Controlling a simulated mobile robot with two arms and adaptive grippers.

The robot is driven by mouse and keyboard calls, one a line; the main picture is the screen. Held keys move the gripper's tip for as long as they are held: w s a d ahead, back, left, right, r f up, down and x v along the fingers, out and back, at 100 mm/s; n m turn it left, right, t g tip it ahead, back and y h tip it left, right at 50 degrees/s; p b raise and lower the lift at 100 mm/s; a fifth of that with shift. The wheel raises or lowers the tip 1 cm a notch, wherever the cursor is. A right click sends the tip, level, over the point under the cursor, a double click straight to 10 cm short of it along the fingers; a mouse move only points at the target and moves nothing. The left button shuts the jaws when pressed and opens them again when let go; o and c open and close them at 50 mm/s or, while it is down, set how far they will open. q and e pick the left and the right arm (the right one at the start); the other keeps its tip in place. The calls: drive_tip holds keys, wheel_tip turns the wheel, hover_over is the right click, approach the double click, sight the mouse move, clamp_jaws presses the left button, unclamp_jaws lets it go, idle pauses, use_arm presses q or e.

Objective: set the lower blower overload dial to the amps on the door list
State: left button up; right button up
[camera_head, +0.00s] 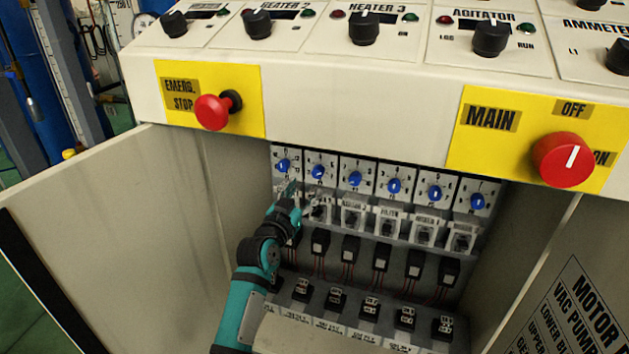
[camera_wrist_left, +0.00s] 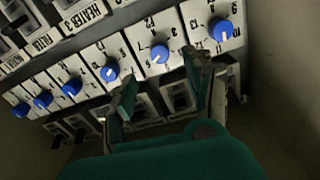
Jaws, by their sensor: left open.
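A row of blue overload dials on white numbered plates runs across the back of the open cabinet. The leftmost dial (camera_head: 283,165) and the second dial (camera_head: 318,172) are closest to my left gripper (camera_head: 291,195). The labels do not let me tell which is the lower blower's. In the left wrist view my left gripper (camera_wrist_left: 163,88) is open and empty, its fingers apart, with one blue dial (camera_wrist_left: 160,52) just beyond the gap. The door list (camera_head: 582,318) is on the right door; its amps are cut off by the frame edge. My right gripper is not in view.
The red emergency stop (camera_head: 213,112) and the red main switch (camera_head: 564,159) stick out on the panel above the opening. Relays (camera_head: 349,249) and terminal blocks (camera_head: 371,305) with thin wires sit below the dials. The left door (camera_head: 120,235) stands open.

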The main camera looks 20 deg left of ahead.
sight(316, 174)
use_arm(q)
drive_tip(key=w+b, duration=0.1)
drive_tip(key=w, duration=0.5)
drive_tip(key=shift+w+d, duration=0.15)
drive_tip(key=shift+d, duration=0.05)
drive_tip(key=shift+w, duration=0.7)
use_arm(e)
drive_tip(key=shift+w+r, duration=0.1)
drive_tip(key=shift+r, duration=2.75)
use_arm(q)
clamp_jaws()
